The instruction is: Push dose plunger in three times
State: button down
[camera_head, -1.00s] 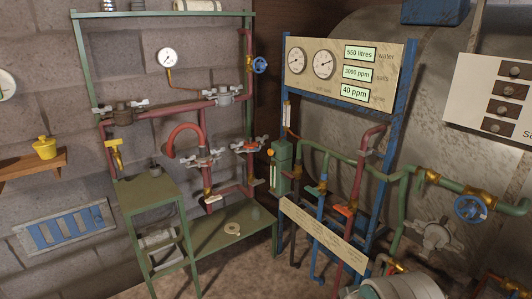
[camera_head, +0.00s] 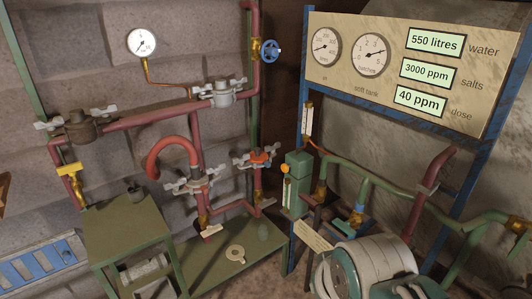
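A green box-shaped unit (camera_head: 298,184) stands on the pipework left of the blue-framed panel. A small orange knob (camera_head: 286,168) sticks out on its left side; it looks like the dose plunger, but no label on it can be read. A clear upright tube (camera_head: 307,119) rises above the unit. The panel's dose display (camera_head: 420,98) reads 40 ppm. My arm's pale, teal-trimmed links show at the bottom right, below and right of the green unit. My gripper's fingers are not visible, and nothing of mine is seen touching the knob.
Two dials and displays of 550 litres and 3000 ppm sit on the cream panel (camera_head: 396,61). Red pipes with clamps run along the left wall, with a blue handwheel (camera_head: 271,50). A green stand (camera_head: 126,218) is lower left. Green pipes (camera_head: 390,180) lie to the right.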

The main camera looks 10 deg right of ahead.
aim_at(284, 167)
jog(key=i+u, duration=0.1)
jog(key=i, duration=0.6)
jog(key=i+l, duration=0.15)
jog(key=i, duration=0.55)
jog(key=j+u, duration=0.05)
